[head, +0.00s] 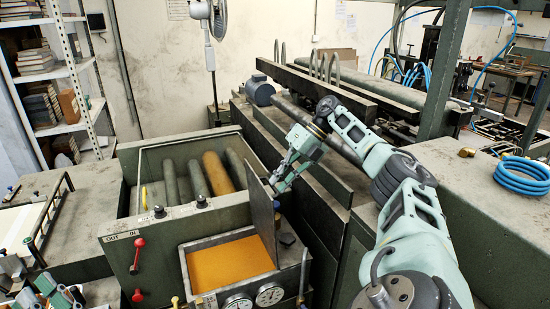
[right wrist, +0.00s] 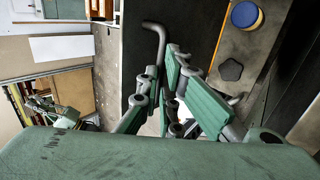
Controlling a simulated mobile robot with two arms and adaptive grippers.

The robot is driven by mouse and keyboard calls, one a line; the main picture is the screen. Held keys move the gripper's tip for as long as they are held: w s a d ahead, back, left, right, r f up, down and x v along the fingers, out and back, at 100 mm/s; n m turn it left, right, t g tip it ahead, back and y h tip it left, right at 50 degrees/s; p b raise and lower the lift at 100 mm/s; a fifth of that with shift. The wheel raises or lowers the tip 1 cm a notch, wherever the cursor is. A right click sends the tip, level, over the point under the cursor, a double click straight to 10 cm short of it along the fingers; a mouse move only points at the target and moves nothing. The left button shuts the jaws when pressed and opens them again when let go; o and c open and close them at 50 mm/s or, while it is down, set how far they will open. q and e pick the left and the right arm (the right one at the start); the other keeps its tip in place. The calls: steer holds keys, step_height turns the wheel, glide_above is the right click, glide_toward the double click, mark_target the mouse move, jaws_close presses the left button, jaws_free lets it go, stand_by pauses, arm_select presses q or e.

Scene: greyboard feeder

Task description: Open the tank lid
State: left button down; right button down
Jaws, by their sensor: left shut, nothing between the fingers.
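The tank lid (head: 262,215) is a thin dark plate standing upright at the right side of the tank (head: 187,268). The tank's mouth is uncovered and orange material shows inside. My right gripper (head: 279,182) is at the lid's upper right side. In the right wrist view my right gripper's fingers (right wrist: 168,85) are around or beside a bent grey bar (right wrist: 154,30), apparently the lid's handle, in front of a dark panel. Whether they clamp it is unclear. My left gripper (head: 62,296) is shut and empty at the lower left, away from the tank.
Two dials (head: 270,293) are on the tank's front. A red-knobbed lever (head: 138,255) is to its left. Behind the tank is an open bay of rollers (head: 195,177). The machine's long side wall (head: 300,215) stands close right of the lid.

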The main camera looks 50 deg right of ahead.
arm_select(q)
steer(key=shift+f, duration=0.1)
arm_select(e)
steer(key=shift+s+a+f+g, duration=0.1)
steer(key=shift+s+f+g, duration=0.1)
steer(key=shift+f, duration=0.45)
steer(key=shift+s+f+g, duration=0.1)
steer(key=shift+s+f, duration=0.1)
steer(key=shift+f, duration=0.4)
steer(key=c, duration=2.2)
jaws_free()
steer(key=o, duration=0.3)
steer(key=shift+w+f, duration=0.1)
steer(key=shift+w, duration=0.05)
arm_select(q)
steer(key=shift+w+d, duration=0.1)
steer(key=shift+w, duration=0.05)
steer(key=shift+w+d, duration=0.1)
steer(key=shift+d, duration=0.1)
arm_select(e)
steer(key=v, duration=1.3)
steer(key=shift+w+a+r, duration=0.15)
steer(key=shift+w+r, duration=0.15)
